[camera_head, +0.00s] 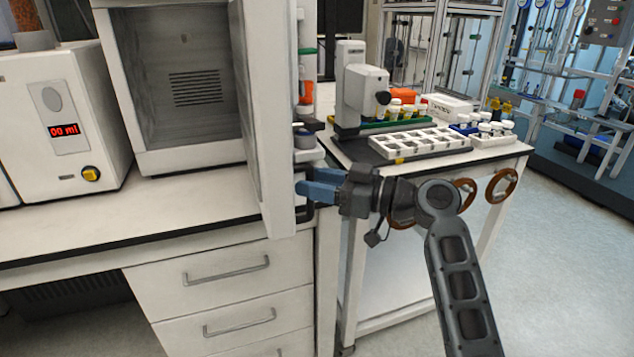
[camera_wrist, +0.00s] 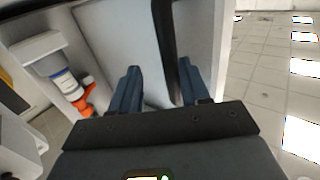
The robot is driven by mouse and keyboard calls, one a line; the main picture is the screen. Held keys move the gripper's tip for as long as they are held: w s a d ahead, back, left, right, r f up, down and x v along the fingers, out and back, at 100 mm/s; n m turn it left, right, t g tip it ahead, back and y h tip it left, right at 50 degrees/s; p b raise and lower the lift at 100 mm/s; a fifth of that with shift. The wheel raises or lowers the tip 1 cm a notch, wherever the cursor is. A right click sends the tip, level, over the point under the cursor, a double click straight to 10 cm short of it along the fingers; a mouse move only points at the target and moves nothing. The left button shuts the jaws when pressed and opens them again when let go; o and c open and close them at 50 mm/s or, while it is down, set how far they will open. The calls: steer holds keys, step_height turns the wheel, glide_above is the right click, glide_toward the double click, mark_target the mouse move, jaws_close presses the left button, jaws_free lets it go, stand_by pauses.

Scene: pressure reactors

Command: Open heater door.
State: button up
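The heater (camera_head: 190,157) stands on the bench at the left, with its grey chamber showing. Its white door (camera_head: 262,100) stands swung out towards me at the chamber's right side. My gripper (camera_head: 305,188) is at the door's right, outer side, low near its free edge. In the wrist view my gripper's blue fingers (camera_wrist: 157,66) are apart, pointing at the door panel (camera_wrist: 120,35). The dark door handle (camera_wrist: 164,45) runs between them, closer to the right finger. Little of the handle shows in the head view.
A white device with a red display (camera_head: 62,131) stands left of the heater. Drawers (camera_head: 225,275) are below the bench. A side table (camera_head: 500,150) at the right holds a microscope (camera_head: 362,90) and a white vial rack (camera_head: 415,143). Open floor (camera_head: 560,260) lies at the right.

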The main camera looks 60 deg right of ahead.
steer(key=shift+s+a, duration=0.1)
stand_by(0.4)
steer(key=b+v, duration=0.1)
steer(key=v, duration=0.6)
steer(key=shift+s, duration=0.4)
steer(key=shift+f, duration=0.15)
